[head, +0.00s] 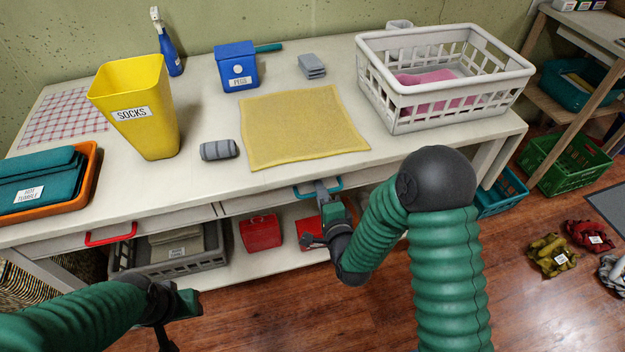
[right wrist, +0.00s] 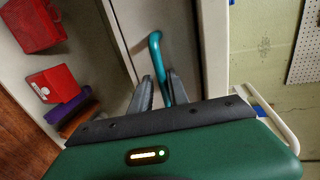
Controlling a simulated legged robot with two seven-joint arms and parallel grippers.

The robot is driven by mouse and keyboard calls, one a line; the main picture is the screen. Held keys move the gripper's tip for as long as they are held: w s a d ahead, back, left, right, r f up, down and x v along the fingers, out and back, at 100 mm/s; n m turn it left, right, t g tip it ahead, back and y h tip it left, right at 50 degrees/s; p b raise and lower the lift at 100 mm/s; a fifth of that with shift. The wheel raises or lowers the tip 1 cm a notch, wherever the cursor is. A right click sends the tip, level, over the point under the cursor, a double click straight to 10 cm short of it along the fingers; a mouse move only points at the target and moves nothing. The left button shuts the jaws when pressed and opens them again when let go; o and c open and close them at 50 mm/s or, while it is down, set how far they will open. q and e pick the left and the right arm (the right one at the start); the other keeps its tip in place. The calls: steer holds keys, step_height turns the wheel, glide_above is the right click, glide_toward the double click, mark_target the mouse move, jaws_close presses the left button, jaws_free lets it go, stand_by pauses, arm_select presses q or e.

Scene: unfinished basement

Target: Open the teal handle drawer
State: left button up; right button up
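The teal handle (head: 334,183) is on the front of the right drawer (head: 262,200) under the white table top. The drawer front looks flush with the table's front. In the right wrist view the teal handle (right wrist: 156,55) runs down between the two fingers of my right gripper (right wrist: 160,82). The fingers stand apart, with a gap visible beside the handle. In the head view my right gripper (head: 322,192) is at the handle and partly hides it. My left gripper (head: 176,318) is low at the left, away from the drawers; its fingers are not clear.
A drawer with a red handle (head: 111,234) is to the left. The table top holds a yellow bin (head: 135,105), a yellow cloth (head: 300,125) and a white basket (head: 440,110). Red boxes (head: 260,232) and a grey crate (head: 190,262) are on the lower shelf.

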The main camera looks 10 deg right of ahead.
steer(key=shift+a, duration=0.45)
steer(key=shift+a+r, duration=0.3)
steer(key=shift+a, duration=0.35)
steer(key=shift+c, duration=0.8)
steer(key=shift+d, duration=0.2)
steer(key=shift+c, duration=1.1)
steer(key=shift+d+f, duration=0.15)
steer(key=shift+d, duration=0.25)
jaws_close()
arm_select(q)
steer(key=shift+a, duration=0.7)
steer(key=shift+a+f, duration=0.1)
arm_select(e)
steer(key=shift+a, duration=0.15)
steer(key=shift+s, duration=0.1)
